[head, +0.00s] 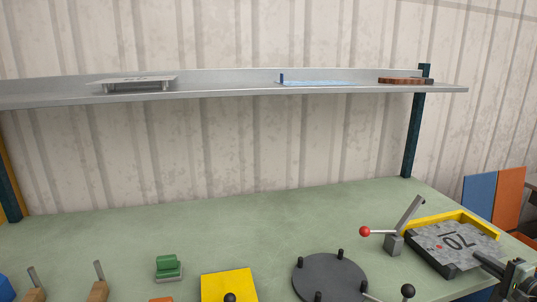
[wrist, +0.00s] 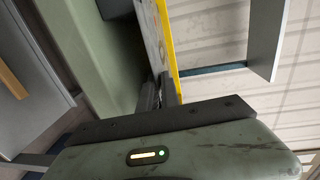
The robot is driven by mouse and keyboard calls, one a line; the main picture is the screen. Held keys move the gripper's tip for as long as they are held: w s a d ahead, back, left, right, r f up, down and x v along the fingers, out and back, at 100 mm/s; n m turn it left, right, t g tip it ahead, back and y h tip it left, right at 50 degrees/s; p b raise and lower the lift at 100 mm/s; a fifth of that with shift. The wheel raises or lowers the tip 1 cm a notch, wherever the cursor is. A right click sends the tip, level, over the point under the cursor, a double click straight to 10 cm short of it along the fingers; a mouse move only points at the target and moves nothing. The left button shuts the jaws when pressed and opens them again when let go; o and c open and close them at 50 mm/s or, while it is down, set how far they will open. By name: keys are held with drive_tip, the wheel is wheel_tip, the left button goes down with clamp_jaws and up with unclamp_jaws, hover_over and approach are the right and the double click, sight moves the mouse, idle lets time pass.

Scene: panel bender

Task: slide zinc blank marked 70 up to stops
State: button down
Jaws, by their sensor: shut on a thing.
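The zinc blank marked 70 (head: 440,238) lies flat at the right of the bench in the head view, a mottled grey plate. Yellow stops (head: 480,222) form an angled rail along its far sides. Whether the blank touches them I cannot tell. My gripper (head: 479,257) is at the blank's near right edge, shut on it. In the wrist view the closed fingers of my gripper (wrist: 165,92) meet the blank's edge-on plate (wrist: 152,28), beside the yellow rail (wrist: 167,45). The fingertips are partly hidden there.
A lever with a red knob (head: 365,231) stands just left of the blank. A dark round plate with pegs (head: 330,276), a yellow block (head: 228,283) and a green block (head: 168,267) are further left. A shelf (head: 230,93) spans above. The back of the bench is clear.

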drive_tip(key=c, duration=1.5)
unclamp_jaws()
drive_tip(key=shift+d+f, duration=0.15)
drive_tip(key=f+v, duration=0.1)
drive_tip(key=v, duration=0.7)
drive_tip(key=shift+r+p, duration=0.45)
drive_tip(key=shift+r, duration=0.05)
